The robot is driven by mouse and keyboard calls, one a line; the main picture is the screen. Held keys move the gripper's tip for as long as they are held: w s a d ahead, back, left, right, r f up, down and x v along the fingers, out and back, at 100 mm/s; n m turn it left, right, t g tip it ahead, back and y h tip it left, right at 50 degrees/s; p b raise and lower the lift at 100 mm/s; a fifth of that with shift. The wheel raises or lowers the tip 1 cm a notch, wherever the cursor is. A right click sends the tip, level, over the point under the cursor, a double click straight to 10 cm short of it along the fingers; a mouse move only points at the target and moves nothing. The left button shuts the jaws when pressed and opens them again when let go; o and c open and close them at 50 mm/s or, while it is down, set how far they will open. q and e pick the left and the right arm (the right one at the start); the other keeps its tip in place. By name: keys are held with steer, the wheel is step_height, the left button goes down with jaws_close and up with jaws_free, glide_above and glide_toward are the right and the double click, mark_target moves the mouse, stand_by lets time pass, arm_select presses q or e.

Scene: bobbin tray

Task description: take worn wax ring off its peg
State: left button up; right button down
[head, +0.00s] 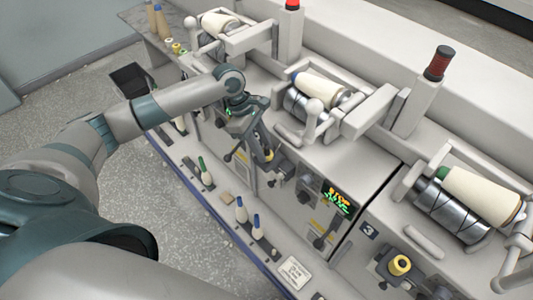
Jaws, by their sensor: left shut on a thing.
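My left gripper (267,152) reaches down in front of the middle winding station and is shut on a small yellowish wax ring (270,156). The ring is partly hidden by the fingers. I cannot tell whether it is still around its peg or clear of it. Another yellow wax ring (399,264) sits on a peg at the right station, apart from the gripper. My right gripper is not in view.
Yarn packages (481,194) lie on drums along the machine top. Bobbins (241,210) stand on the front ledge, near a printed label (294,273). A red-topped post (437,62) rises behind. A dark bin (129,78) is at the left. The floor in front looks clear.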

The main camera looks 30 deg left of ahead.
arm_select(q)
step_height(320, 180, up, 10)
steer(key=b, duration=0.2)
stand_by(0.5)
steer(key=shift+d+f+b, duration=0.1)
steer(key=shift+b, duration=0.2)
